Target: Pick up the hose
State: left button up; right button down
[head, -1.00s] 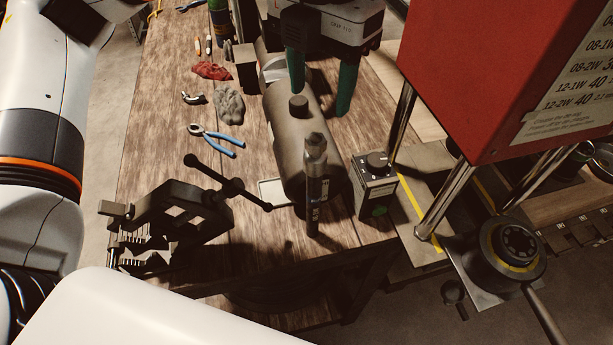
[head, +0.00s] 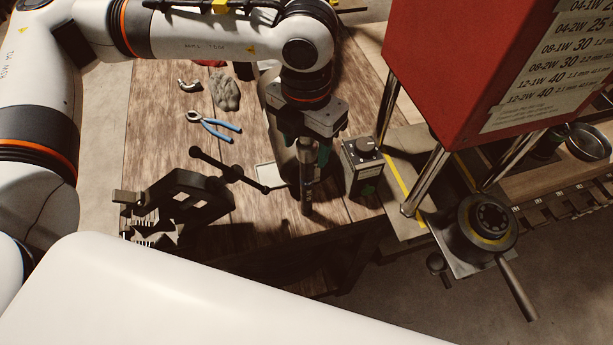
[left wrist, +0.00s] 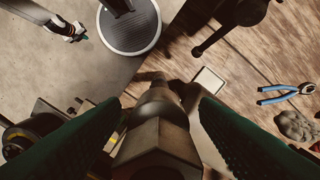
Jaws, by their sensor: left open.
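The hose (head: 306,190) is a short dark piece standing upright near the front of the wooden bench, with a metal hex fitting on its upper end. My left gripper (head: 309,150) is over it, pointing down, and hides part of its top. In the left wrist view the hex fitting (left wrist: 157,145) lies between the two green fingers of the left gripper (left wrist: 160,135). The fingers are apart, with a visible gap on the right side. A small white arm end with green tips, apparently my right gripper (left wrist: 80,35), shows at the upper left; its opening is too small to judge.
A control box with a knob (head: 363,168) stands close right of the hose. A black vise (head: 185,200) with a long handle is to the left. A large grey cylinder lies behind, mostly hidden. Blue pliers (head: 215,125) lie on the bench. The red crimper (head: 450,80) rises at right.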

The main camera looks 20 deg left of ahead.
pick_arm(q)
jog(key=shift+w, duration=0.1)
jog(key=c, duration=1.2)
